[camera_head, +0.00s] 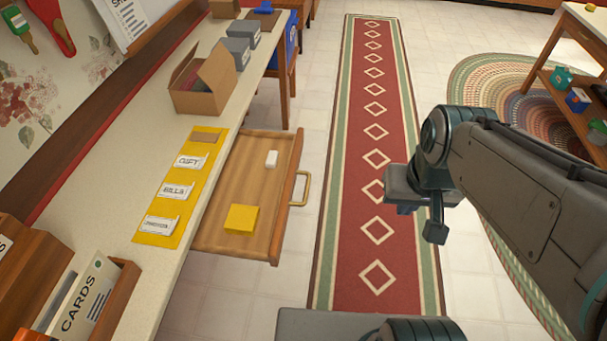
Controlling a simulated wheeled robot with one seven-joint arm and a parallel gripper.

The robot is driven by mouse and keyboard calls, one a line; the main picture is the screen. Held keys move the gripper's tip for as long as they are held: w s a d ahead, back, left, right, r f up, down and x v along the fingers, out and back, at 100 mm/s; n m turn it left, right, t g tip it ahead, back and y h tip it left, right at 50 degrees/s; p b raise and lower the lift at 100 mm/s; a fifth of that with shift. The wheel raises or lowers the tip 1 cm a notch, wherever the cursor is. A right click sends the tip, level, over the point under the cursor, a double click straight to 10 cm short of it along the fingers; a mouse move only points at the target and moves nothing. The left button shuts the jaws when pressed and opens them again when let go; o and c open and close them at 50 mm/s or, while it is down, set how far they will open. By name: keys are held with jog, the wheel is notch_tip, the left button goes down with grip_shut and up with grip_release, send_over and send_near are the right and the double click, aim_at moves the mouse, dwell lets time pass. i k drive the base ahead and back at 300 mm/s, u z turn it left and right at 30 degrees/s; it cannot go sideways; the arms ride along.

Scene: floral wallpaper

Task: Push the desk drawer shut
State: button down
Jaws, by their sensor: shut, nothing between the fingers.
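The wooden desk drawer (220,220) is pulled out from the right side of the long desk (160,128), its front panel facing right over the floor. A brass handle (303,189) is on the front panel. My gripper (404,207) is shut and empty. It is right of the handle in the picture, over the red runner, and apart from the drawer. Its fingertips are small and hard to make out.
A yellow mat (150,236) with labelled cards lies on the desk beside the drawer. An open cardboard box (202,90) and grey boxes (240,47) stand farther back. The red runner (360,245) between drawer and arm is clear. A wooden shelf (565,75) stands at right.

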aim_at(244, 178)
jog(key=k, duration=0.45)
jog(key=u, duration=1)
jog(key=i, duration=0.5)
